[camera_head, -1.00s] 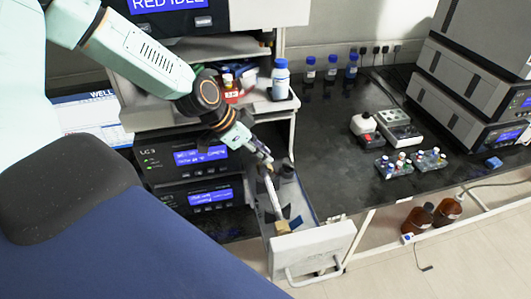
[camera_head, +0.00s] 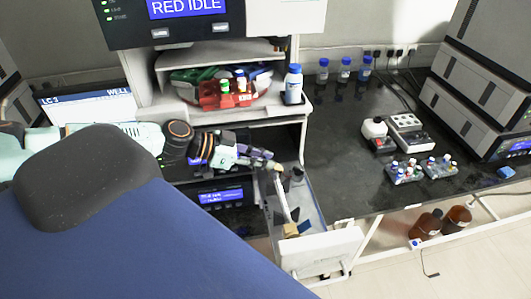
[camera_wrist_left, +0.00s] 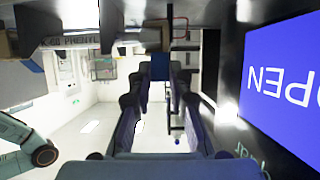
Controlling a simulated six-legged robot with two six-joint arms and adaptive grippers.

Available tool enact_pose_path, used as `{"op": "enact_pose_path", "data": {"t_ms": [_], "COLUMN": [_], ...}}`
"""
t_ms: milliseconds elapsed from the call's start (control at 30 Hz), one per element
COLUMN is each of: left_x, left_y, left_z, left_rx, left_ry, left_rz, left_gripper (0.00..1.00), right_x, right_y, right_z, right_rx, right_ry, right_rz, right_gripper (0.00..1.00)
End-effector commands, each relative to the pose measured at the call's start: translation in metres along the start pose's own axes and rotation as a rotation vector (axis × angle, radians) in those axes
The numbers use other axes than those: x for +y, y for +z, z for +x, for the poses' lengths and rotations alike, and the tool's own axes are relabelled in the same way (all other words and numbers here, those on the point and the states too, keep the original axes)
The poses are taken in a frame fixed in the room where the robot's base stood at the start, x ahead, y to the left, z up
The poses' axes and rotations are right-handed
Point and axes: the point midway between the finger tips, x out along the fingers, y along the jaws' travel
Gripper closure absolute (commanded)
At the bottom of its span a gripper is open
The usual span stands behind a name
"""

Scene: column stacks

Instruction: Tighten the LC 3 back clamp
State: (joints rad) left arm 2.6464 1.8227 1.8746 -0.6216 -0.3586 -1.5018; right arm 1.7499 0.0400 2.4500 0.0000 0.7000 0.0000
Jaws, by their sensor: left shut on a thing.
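The LC 3 stack's lower unit shows a small blue display (camera_head: 222,195) in the head view. Its drawer (camera_head: 320,251) stands open to the right, with a pale column (camera_head: 282,197) lying inside and a tan block (camera_head: 290,230) at the near end. My left gripper (camera_head: 268,162) is at the column's far end, where the back clamp is, and its fingers are shut on a small part there. In the left wrist view, a small blue piece (camera_wrist_left: 159,68) sits between the fingertips; I take it as the back clamp, but its detail is unclear. My right gripper is out of view.
A shelf with a red tray (camera_head: 222,97) and a blue-capped bottle (camera_head: 293,84) is just above my left gripper. The black bench (camera_head: 345,160) right of the drawer is largely clear. An upside-down "OPEN" screen (camera_wrist_left: 280,85) is close at right in the wrist view.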

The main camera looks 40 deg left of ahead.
Motion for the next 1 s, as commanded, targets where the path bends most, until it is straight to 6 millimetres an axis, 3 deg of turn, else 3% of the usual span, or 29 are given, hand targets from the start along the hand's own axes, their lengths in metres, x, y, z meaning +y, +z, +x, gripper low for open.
{"op": "enact_pose_path", "data": {"t_ms": [200,1000], "left_x": [0.001,0.002], "left_y": [0.007,0.028], "left_z": [-0.002,-0.006], "left_rx": [0.105,0.445], "left_ry": [0.001,0.001], "left_rz": [-0.008,-0.001], "left_gripper": [1.0,1.0], "right_x": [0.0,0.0], "right_y": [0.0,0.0], "right_z": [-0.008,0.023], "right_rx": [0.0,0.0], "right_ry": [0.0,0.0], "right_rz": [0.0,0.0], "right_gripper": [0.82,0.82]}}
